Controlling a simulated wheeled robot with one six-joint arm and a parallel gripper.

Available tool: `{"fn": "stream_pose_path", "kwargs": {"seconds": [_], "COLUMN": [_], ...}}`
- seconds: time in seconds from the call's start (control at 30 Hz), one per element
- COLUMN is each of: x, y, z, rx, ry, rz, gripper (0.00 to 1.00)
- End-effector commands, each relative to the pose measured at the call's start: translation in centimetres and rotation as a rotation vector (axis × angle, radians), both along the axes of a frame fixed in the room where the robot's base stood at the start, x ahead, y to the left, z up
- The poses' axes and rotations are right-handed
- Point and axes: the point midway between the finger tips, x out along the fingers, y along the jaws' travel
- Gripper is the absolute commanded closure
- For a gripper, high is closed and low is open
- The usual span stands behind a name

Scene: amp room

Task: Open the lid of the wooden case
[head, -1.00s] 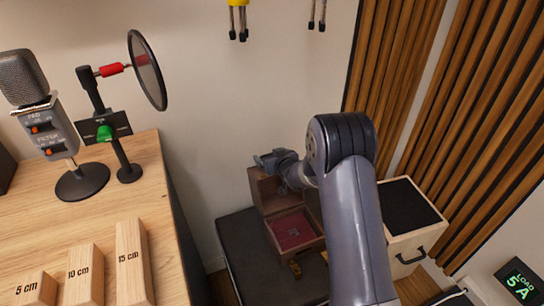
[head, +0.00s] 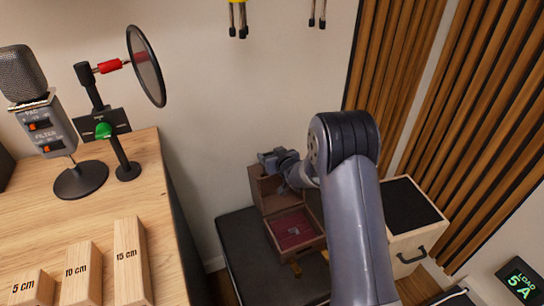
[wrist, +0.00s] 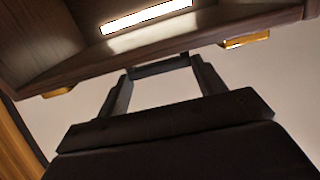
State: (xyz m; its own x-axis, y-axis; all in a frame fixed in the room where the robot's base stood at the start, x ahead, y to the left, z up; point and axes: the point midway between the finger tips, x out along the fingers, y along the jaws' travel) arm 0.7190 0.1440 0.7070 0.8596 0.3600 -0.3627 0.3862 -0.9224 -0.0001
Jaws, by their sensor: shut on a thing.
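The wooden case (head: 319,243) sits on a dark surface beside the desk. Its lid (head: 263,190) stands raised at the back, and the red-lined inside shows. A small grey thing lies on the lining, too small to make out. My gripper (head: 274,158) is at the lid's upper edge, shut on it. In the wrist view, the fingers of my gripper (wrist: 162,68) meet the edge of the lid (wrist: 190,42). A brass fitting (wrist: 246,40) shows on that edge. My arm hides the right part of the case.
A desk (head: 140,190) at left holds a microphone (head: 22,75), a pop filter (head: 146,65) and wooden blocks (head: 130,260). A cabinet with a black top (head: 412,205) stands right of my arm. A plain wall is behind the lid.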

Motion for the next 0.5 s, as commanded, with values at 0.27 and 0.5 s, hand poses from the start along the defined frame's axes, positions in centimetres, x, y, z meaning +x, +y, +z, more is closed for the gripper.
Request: {"fn": "stream_pose_path", "kwargs": {"seconds": [0.27,0.5], "x": [-1.7,-3.0], "y": [-0.7,-1.3], "z": [0.5,1.4], "rx": [0.042,0.073], "ry": [-0.1,-0.174], "rz": [0.0,-0.001], "gripper": [0.76,0.76]}}
